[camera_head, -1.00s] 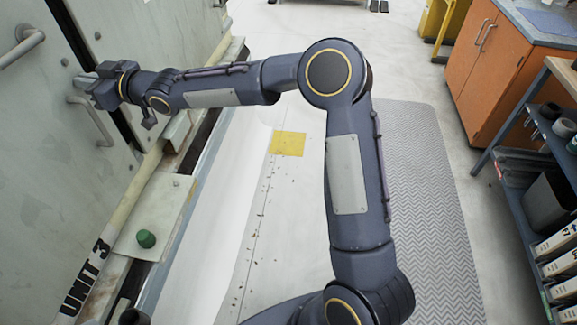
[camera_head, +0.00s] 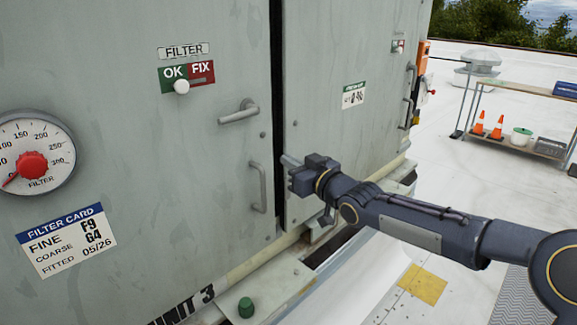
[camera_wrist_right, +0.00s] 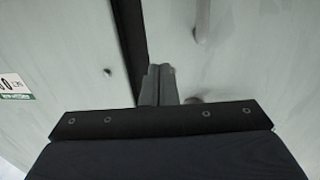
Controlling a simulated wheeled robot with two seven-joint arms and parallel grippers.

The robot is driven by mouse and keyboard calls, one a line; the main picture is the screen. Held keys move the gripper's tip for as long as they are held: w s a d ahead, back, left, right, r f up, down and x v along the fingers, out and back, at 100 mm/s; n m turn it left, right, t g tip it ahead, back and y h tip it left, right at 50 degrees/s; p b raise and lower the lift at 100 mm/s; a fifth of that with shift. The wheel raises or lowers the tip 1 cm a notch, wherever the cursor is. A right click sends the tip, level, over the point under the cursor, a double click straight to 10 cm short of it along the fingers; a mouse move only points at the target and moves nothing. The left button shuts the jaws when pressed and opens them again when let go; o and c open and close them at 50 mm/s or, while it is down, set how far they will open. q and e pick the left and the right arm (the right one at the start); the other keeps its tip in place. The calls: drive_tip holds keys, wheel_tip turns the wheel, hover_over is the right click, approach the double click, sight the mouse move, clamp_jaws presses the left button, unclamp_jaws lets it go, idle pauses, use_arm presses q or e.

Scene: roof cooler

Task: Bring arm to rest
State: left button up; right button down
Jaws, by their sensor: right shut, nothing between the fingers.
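My right arm (camera_head: 410,222) reaches in from the right, stretched toward the grey-green cabinet. Its gripper (camera_head: 289,160) is shut and empty, pointing at the cabinet near the dark gap between the two doors. In the right wrist view the two grey fingers (camera_wrist_right: 158,84) lie together, with the dark gap just to their left and the door face behind them. Whether the fingertips touch the door cannot be told. My left gripper is not in view.
The left door carries a lever handle (camera_head: 238,112), a bar handle (camera_head: 258,188), an OK/FIX slider (camera_head: 182,86), a gauge (camera_head: 32,155) and a filter card (camera_head: 66,240). A green knob (camera_head: 246,307) stands on the ledge below. White roof floor lies open at right, before a shelf (camera_head: 520,148).

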drive_tip(key=s+d+f+m+g+h+p, duration=0.1)
drive_tip(key=s+d+f+m+g+h, duration=0.25)
drive_tip(key=s+d, duration=0.75)
drive_tip(key=s+d+f+m+h, duration=0.3)
drive_tip(key=s+d+f+h, duration=0.25)
drive_tip(key=s+d, duration=0.55)
drive_tip(key=s+d+f+m+g, duration=0.1)
drive_tip(key=s+f+m+g, duration=0.1)
drive_tip(key=s, duration=0.7)
drive_tip(key=s+d+f+m+g, duration=0.1)
drive_tip(key=s+f+g, duration=0.1)
drive_tip(key=s+f, duration=0.3)
drive_tip(key=s, duration=0.4)
drive_tip(key=shift+s+m+y+p, duration=0.25)
drive_tip(key=shift+m+y+p, duration=0.05)
drive_tip(key=shift+m+y, duration=0.1)
